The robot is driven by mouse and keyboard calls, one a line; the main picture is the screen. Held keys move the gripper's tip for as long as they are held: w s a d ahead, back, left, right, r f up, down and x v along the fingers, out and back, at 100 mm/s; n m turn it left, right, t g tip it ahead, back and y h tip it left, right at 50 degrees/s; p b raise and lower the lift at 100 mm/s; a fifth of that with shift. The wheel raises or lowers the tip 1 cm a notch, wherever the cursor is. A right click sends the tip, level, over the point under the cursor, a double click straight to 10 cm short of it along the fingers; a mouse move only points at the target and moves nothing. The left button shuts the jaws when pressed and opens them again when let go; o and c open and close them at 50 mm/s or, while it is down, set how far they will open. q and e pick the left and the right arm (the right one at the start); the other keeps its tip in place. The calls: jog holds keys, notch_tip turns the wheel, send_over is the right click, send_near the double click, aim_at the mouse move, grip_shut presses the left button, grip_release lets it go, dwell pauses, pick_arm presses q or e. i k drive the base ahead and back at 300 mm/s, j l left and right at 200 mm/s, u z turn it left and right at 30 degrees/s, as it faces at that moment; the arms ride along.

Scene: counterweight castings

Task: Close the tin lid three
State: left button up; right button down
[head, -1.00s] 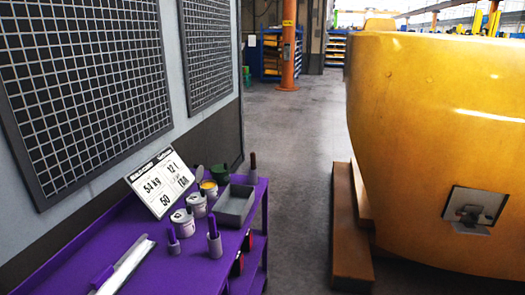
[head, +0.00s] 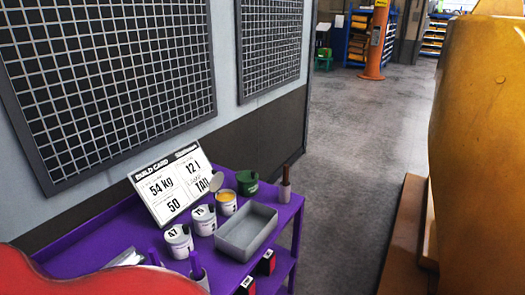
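Several tins stand in a row on a purple cart (head: 118,225). Two white tins (head: 178,243) (head: 203,219) nearest me have lids on, with dark marks on top. The third, a white tin (head: 227,207), is open and shows yellow inside. A round grey lid (head: 215,182) stands tilted up at its far left edge. A dark green tin (head: 247,183) is behind it; its top is hard to make out. Neither of my grippers is in view.
A grey open tray (head: 246,232) sits right of the tins, close beside them. A build card (head: 172,184) leans behind them near the wall. A holder with a brown-handled tool (head: 285,188) stands at the cart's far corner. The floor (head: 345,150) right of the cart is clear.

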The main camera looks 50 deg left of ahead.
aim_at(217, 182)
jog(key=i+l, duration=0.15)
jog(key=i, duration=0.45)
jog(key=i+l, duration=0.15)
jog(key=i, duration=0.5)
jog(key=i+l, duration=0.2)
jog(key=i, duration=0.4)
jog(key=u, duration=2.65)
jog(key=i+l, duration=0.05)
jog(key=l, duration=0.05)
